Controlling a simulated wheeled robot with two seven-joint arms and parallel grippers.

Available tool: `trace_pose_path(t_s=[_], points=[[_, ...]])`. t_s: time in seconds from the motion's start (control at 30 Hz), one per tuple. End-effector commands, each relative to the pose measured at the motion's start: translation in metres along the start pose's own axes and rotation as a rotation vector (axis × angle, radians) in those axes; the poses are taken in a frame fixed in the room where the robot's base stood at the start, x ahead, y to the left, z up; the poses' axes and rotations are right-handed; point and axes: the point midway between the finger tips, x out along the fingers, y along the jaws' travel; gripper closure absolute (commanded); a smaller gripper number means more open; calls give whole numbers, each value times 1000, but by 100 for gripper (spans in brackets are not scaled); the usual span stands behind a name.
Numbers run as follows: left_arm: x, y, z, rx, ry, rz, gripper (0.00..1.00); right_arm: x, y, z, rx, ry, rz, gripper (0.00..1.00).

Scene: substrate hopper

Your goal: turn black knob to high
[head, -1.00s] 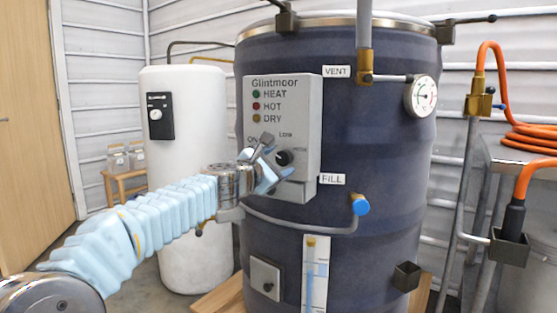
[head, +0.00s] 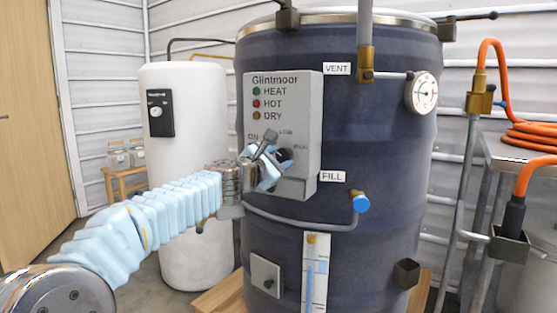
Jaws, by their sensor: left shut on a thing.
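The black knob (head: 285,155) is on the front of the grey Glintmoor control box (head: 307,125), low on its face. "Low" is printed above the knob and another label, partly readable as "HIGH", to its right. My left gripper (head: 273,158) reaches in from the left and is shut on the knob, with its fingers tilted. The fingers and light blue cover hide the knob's left part, so its pointer cannot be read. My right gripper is not in view.
The box is mounted on a large dark blue drum (head: 380,150). A curved grey pipe with a blue valve cap (head: 361,204) runs below it. A white tank (head: 185,240) stands behind my left arm. A pressure gauge (head: 424,94) is at the upper right.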

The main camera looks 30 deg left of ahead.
Motion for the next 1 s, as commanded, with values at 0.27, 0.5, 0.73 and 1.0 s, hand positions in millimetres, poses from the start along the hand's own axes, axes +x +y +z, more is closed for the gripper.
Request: trace_pose_path(t_s=[0.27, 0.5, 0.73, 1.0], points=[[0, -1, 0, 122, -1, -2, 87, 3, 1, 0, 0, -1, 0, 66], [0, -1, 0, 330, -2, -3, 87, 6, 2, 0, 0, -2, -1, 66], [0, 0, 0, 549, -2, -3, 87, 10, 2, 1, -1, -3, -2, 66], [0, 0, 0, 806, -2, -3, 87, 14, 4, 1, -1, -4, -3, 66]])
